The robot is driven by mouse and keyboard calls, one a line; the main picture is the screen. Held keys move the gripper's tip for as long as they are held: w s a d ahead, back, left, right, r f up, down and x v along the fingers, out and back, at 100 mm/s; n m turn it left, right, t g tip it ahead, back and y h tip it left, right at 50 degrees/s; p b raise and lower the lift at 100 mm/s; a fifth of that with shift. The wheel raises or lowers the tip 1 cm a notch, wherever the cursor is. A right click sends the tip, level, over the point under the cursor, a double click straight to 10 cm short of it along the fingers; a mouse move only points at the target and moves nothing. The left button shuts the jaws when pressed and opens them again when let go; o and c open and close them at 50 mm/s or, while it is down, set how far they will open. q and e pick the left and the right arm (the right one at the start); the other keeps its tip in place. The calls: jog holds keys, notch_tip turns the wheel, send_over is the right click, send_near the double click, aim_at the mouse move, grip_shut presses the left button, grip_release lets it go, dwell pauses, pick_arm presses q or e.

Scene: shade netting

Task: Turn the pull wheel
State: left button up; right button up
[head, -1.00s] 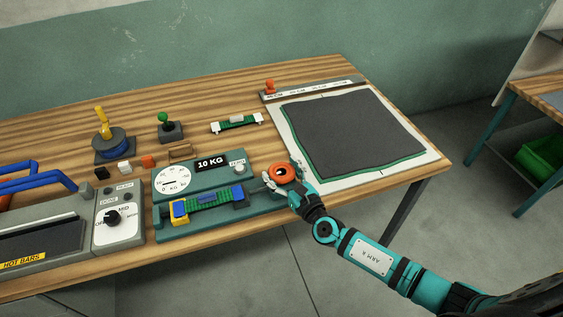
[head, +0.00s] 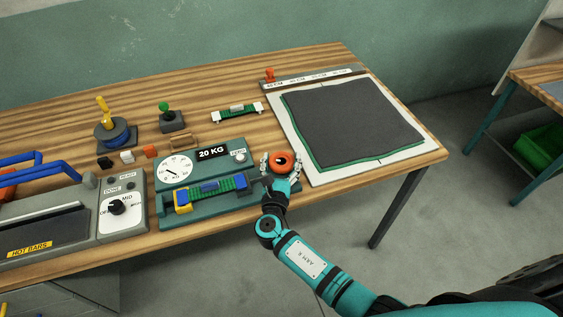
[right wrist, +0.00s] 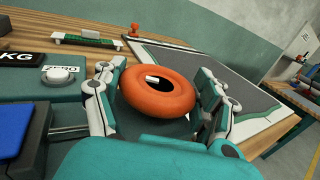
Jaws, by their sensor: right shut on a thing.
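The orange pull wheel (head: 284,160) sits at the right end of the teal pull tester (head: 208,222), whose display (head: 212,152) reads 20 KG. My left gripper is out of the picture.
A grey hot-bar unit (head: 60,215) with blue handles stands to the left. A dark sheet on a white board (head: 435,151) lies to the right. The table's front edge is close to the tester.

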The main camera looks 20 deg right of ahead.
jog(key=shift+r, duration=0.1)
dwell(0.4)
jog(key=o, duration=1.2)
jog(key=shift+w, duration=0.1)
jog(key=shift+c, duration=0.2)
jog(key=v, duration=1.2)
jog(key=shift+a, duration=0.1)
